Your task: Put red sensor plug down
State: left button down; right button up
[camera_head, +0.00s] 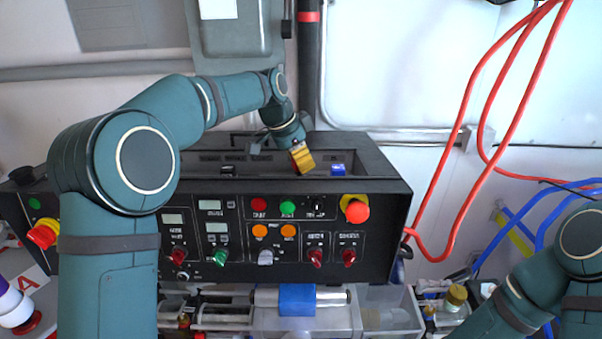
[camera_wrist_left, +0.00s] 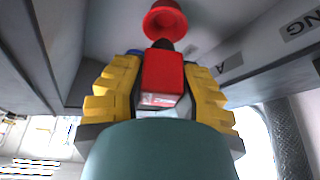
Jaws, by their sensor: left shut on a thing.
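The red sensor plug (camera_wrist_left: 163,75) is between the yellow fingers of my left gripper (camera_wrist_left: 160,90) in the left wrist view. The fingers are shut on its red body. A wider red flared part (camera_wrist_left: 165,20) shows beyond it, past a dark neck. In the head view my left gripper (camera_head: 301,158) is over the top of the black control box, near its middle. The plug is hidden there behind the gripper. My right arm shows at the lower right of the head view, but its gripper is not in view.
The black control box (camera_head: 390,210) has knobs, lights and a red emergency button (camera_head: 357,211) on its front. A blue part (camera_head: 338,169) sits on its top, right of my gripper. A dark vertical pipe (camera_head: 309,70) stands behind. Red hoses (camera_head: 470,95) hang at the right.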

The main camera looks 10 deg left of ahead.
pick_arm(q)
jog(key=shift+f, duration=1.65)
jog(key=shift+f, duration=0.1)
jog(key=c, duration=0.8)
grip_release()
jog(key=v, duration=1.2)
jog(key=shift+p, duration=0.3)
jog(key=shift+w, duration=0.1)
